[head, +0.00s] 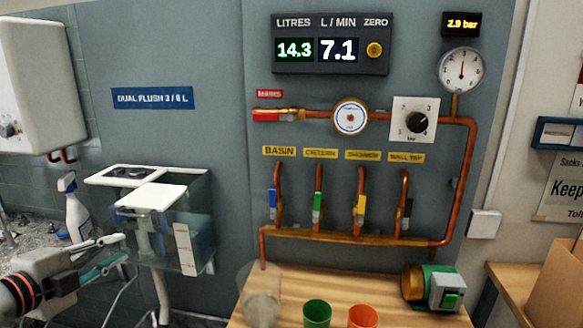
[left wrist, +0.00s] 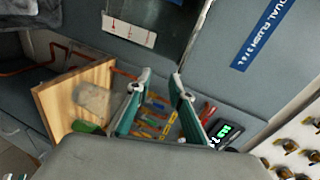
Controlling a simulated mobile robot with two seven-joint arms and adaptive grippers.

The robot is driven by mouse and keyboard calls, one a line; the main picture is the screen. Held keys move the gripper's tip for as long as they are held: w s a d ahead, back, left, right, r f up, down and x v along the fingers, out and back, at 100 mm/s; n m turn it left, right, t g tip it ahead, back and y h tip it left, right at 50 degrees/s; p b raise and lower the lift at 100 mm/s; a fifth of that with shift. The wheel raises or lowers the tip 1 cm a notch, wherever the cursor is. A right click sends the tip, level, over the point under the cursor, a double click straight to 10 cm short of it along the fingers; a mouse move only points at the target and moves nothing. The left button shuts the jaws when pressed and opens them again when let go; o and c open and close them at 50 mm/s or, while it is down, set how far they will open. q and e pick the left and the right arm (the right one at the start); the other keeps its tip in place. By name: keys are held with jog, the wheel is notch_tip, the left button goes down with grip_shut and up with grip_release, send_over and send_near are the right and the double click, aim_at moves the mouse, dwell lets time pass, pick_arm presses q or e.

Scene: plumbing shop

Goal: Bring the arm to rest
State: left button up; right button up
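My left gripper (head: 121,248) comes in from the left edge of the head view, low, in front of the clear demonstration cistern (head: 190,240). Its two fingers are apart with nothing between them. The left wrist view also shows the two teal-backed fingers of this gripper (left wrist: 158,85) spread and empty. In that view the pipe board and its coloured valves lie beyond the fingers. My right gripper is in neither view.
A wooden bench (head: 285,290) holds a clear container (head: 260,293), a green cup (head: 317,313), an orange cup (head: 362,315) and a green pump (head: 430,286). Copper pipework (head: 350,236) stands behind it. A spray bottle (head: 73,207) is at left.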

pick_arm(q)
jog(key=s+d+f+n+g+h, duration=0.1)
jog(key=d+f+n, duration=0.3)
jog(key=f, duration=0.7)
jog(key=s+d+f+n+g+h, duration=0.1)
jog(key=s+d+f, duration=0.1)
jog(key=d+f, duration=0.7)
jog(key=s+d+f+n+g, duration=0.1)
jog(key=s+d+f+n, duration=0.3)
jog(key=s+f, duration=0.3)
jog(key=s+d+f+n+g+y, duration=0.1)
jog(key=s+d+f+n, duration=0.3)
jog(key=f, duration=1.1)
jog(key=s+n, duration=0.1)
jog(key=s, duration=0.2)
jog(key=shift+s+f, duration=0.2)
jog(key=shift+s, duration=0.05)
jog(key=shift+d, duration=0.15)
